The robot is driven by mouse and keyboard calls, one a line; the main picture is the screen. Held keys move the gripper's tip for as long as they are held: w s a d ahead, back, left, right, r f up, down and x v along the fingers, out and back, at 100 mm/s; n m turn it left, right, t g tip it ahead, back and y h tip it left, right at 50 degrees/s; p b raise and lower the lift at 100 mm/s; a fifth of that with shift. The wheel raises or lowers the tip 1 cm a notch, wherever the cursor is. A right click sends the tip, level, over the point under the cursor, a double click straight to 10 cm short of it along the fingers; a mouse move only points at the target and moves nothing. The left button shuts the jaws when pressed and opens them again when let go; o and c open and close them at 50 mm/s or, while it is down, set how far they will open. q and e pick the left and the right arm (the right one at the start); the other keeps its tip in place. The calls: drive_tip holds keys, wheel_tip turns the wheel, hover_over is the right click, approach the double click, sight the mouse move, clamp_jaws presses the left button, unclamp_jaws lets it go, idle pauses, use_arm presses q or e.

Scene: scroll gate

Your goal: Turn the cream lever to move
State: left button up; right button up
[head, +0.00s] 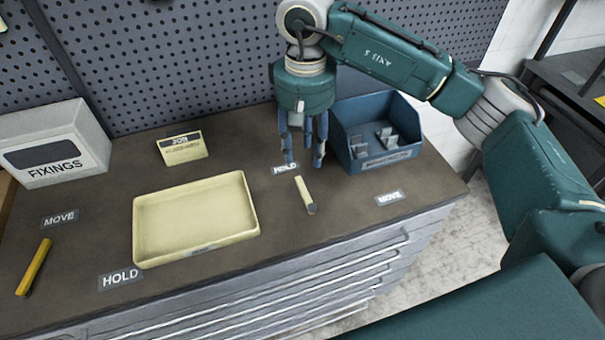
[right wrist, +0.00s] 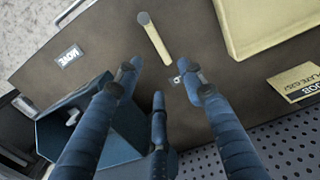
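The cream lever (head: 304,193) lies on the brown bench top, with a grey round pivot at its near end. Its cream tip points away from me, toward the HOLD label (head: 285,168). The MOVE label (head: 389,198) is to its right. My right gripper (head: 303,160) points down just beyond the lever's tip, with its blue fingers spread and empty. In the right wrist view the lever (right wrist: 154,40) lies ahead of the open fingers (right wrist: 165,75), apart from them. The HOLD label is partly hidden by a finger there. My left gripper is not in view.
A blue bin (head: 378,135) with small parts stands close to the right of my right gripper. A cream tray (head: 195,220) lies left of the lever. A yellow lever (head: 34,267), a FIXINGS box (head: 55,143) and a job card (head: 182,148) are farther left. A perforated panel (head: 165,60) rises behind.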

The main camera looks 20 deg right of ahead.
sight(304, 185)
wheel_tip(304, 185, down, 9)
drive_tip(key=p, duration=0.2)
drive_tip(key=shift+s+p, duration=0.15)
drive_tip(key=shift+p, duration=0.25)
drive_tip(key=shift+f, duration=0.8)
clamp_jaws()
